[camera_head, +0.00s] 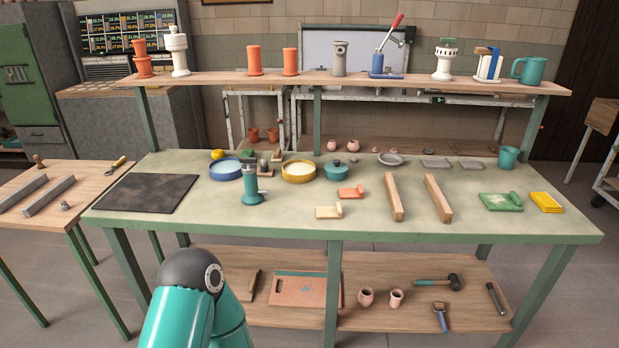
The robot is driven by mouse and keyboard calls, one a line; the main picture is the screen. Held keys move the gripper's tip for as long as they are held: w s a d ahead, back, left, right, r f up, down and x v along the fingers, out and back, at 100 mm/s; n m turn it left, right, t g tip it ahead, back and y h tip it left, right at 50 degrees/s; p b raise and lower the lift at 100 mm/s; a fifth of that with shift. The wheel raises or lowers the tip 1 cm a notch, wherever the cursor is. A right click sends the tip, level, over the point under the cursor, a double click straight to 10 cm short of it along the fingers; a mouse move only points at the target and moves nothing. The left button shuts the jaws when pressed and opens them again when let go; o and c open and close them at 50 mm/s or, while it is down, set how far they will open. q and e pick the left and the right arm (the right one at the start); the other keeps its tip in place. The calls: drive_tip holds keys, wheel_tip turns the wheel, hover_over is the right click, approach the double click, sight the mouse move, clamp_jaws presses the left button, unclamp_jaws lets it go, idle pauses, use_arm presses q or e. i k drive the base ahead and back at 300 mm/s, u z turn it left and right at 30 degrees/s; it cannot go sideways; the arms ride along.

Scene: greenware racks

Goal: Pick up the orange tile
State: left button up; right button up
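A small orange tile (351,192) lies on the green-framed worktable, a little right of its middle. It has a raised part at its right end. A cream tile (329,211) of similar shape lies just in front and to the left of it. Neither of my grippers shows in the head view. Only a teal arm link with a dark joint of mine shows at the bottom left, in front of the table. No gripper is seen near the orange tile.
Two wooden bars (394,197) lie right of the tile. A teal upright device (254,186), a yellow-rimmed bowl (299,172) and a teal pot (335,172) stand left and behind. A green tile (501,202) and yellow stack (546,202) lie right. The front strip is clear.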

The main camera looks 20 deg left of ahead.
sight(358, 192)
drive_tip(key=u, duration=0.35)
drive_tip(key=i, duration=0.9)
drive_tip(key=u, duration=0.75)
drive_tip(key=k, duration=0.75)
drive_tip(key=u, duration=0.2)
drive_tip(key=i, duration=0.8)
drive_tip(key=z, duration=0.1)
